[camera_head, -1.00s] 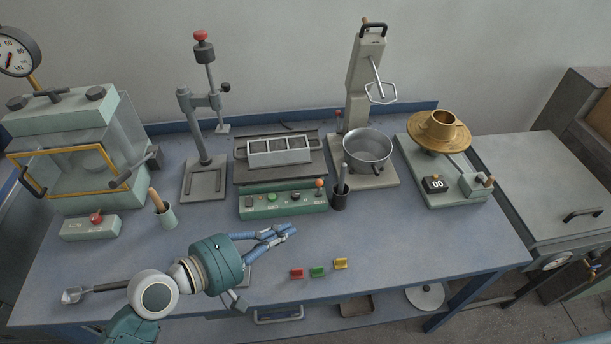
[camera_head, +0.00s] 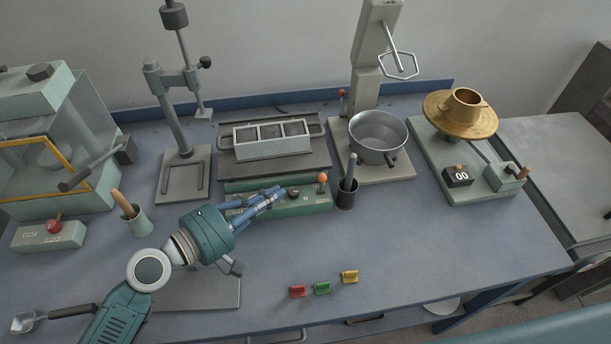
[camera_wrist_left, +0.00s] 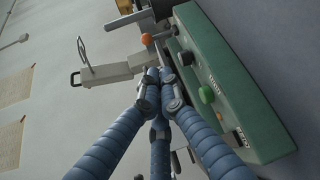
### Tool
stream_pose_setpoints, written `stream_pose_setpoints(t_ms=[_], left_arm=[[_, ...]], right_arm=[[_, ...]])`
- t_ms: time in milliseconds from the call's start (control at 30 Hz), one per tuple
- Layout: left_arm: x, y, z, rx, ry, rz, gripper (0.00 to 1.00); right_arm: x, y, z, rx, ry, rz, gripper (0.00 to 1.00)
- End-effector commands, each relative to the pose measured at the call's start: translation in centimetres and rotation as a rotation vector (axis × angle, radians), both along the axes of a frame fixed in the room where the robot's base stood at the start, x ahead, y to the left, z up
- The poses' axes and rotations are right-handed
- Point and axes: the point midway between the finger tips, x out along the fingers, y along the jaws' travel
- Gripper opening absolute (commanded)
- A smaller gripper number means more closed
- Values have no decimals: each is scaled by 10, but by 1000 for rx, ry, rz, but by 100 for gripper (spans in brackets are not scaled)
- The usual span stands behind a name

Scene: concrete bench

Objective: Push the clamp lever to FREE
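The green control box (camera_head: 310,203) stands in front of the mould table. An orange-ball lever (camera_head: 322,178) rises at its right end, upright or nearly so; it also shows in the left wrist view (camera_wrist_left: 146,38). A dark knob (camera_wrist_left: 186,57) and a green button (camera_wrist_left: 206,94) sit on its panel. I cannot read which label says FREE. My left gripper (camera_head: 279,190) is over the left and middle part of the box, left of the orange lever, hiding part of the panel. Its blue fingers are drawn together at the tips (camera_wrist_left: 159,84), with nothing seen between them. My right gripper is not in view.
A three-part mould (camera_head: 272,138) sits behind the box. A dark cup with a tool (camera_head: 346,194) stands close right of the lever, with a steel bowl (camera_head: 378,137) behind. Red, green and yellow pieces (camera_head: 322,288) lie in front. The bench right of them is clear.

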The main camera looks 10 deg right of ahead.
Motion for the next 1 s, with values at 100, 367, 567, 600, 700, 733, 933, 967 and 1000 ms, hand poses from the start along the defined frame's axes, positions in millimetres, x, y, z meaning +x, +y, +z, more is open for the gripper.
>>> stream_pose_setpoints(t_ms=[100, 367, 567, 600, 700, 733, 933, 967, 1000], left_arm=[[0, 0, 1, 0, 0, 0, 0], [6, -7, 1, -2, 0, 1, 0], [26, -35, -4, -3, -1, 1, 0], [30, -41, -5, -2, -1, 0, 0], [41, -55, -8, -2, 0, 1, 0], [43, -59, -10, -1, 0, 0, 0], [56, -76, -15, 0, -1, 1, 0], [57, -77, -15, 1, -1, 1, 0], [58, -78, -16, 1, -1, 1, 0]], right_arm=[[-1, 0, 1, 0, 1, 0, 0], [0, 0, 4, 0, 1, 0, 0], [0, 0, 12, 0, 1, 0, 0], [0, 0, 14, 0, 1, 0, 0], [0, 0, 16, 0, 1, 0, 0], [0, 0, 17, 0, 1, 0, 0], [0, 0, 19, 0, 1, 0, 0], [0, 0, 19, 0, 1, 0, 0], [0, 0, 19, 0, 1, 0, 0]])
